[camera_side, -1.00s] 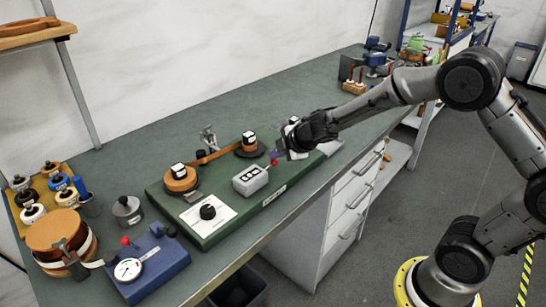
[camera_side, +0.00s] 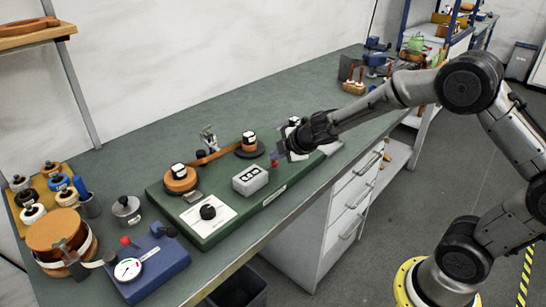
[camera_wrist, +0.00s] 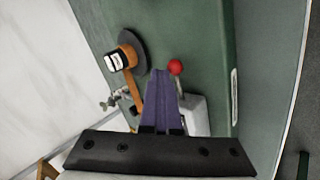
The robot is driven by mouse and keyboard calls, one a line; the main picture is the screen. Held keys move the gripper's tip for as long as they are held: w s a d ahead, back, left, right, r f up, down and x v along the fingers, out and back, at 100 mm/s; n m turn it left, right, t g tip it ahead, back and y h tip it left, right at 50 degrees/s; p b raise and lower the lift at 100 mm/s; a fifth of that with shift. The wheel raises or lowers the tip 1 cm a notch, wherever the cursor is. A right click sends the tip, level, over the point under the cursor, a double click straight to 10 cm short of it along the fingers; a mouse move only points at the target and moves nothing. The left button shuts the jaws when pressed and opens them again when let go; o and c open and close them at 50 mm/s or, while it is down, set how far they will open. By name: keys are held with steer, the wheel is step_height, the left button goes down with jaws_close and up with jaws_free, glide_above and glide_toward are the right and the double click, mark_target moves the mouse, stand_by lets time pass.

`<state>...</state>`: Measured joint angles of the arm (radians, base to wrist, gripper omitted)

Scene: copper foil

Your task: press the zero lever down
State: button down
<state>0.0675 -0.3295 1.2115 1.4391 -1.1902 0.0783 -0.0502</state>
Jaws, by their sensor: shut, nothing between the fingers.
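A lever with a red ball knob (camera_side: 274,165) and a thin metal stem stands at the grey box (camera_side: 250,180) on the green board; the knob also shows in the wrist view (camera_wrist: 176,67). A second red knob (camera_side: 125,241) is on the blue dial gauge unit (camera_side: 152,267) at the front left. No readable label tells which is the zero lever. My gripper (camera_side: 276,159) has purple fingers, shut and empty, close beside the first red knob. In the wrist view the fingertips (camera_wrist: 160,73) lie just left of that knob. Contact cannot be told.
The green board (camera_side: 215,237) carries an orange strip between two spools (camera_side: 181,179) and a black knob (camera_side: 208,212) on a white plate. A metal clamp (camera_side: 209,139) stands behind. The bench is clear towards the wall.

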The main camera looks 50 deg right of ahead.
steer(key=shift+a+r, duration=0.3)
steer(key=shift+r, duration=0.45)
steer(key=shift+a+r, duration=0.3)
steer(key=shift+r, duration=0.4)
step_height(320, 180, up, 5)
glide_above(274, 175)
steer(key=a, duration=0.2)
steer(key=shift+w+d+f, duration=0.1)
steer(key=shift+d, duration=0.05)
stand_by(0.3)
